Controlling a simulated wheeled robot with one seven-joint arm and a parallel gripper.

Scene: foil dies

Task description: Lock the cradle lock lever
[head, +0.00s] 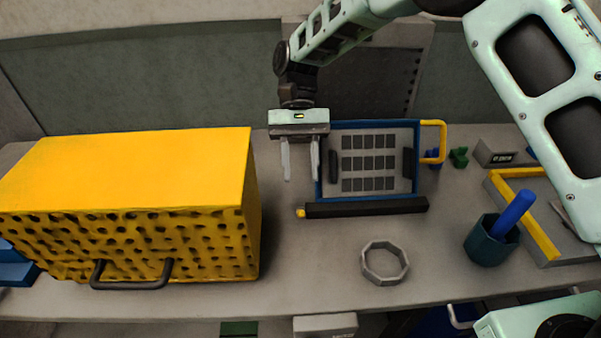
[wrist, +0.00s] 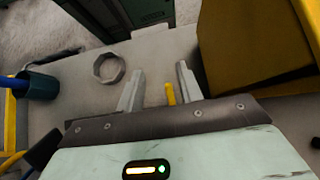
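The cradle (head: 318,170) is a blue-edged frame around a light plate with rows of dark cells, at the middle of the bench in the head view. A dark bar (head: 367,207) with a yellow tip (head: 301,212) lies along its front edge; I take this for the lock lever, but cannot be sure. My gripper (head: 301,178) is open and points down at the cradle's left side, behind the yellow tip in the picture. In the wrist view, the yellow tip (wrist: 170,94) shows between the spread fingers (wrist: 160,70), apart from both. Whether the lever is locked cannot be told.
A large yellow box (head: 140,175) stands close on the left. A grey ring (head: 385,263) lies in front of the cradle. A teal cup (head: 490,240) with a blue rod stands at right, beside a yellow-edged tray (head: 527,215). A yellow handle (head: 433,142) juts from the cradle's right side.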

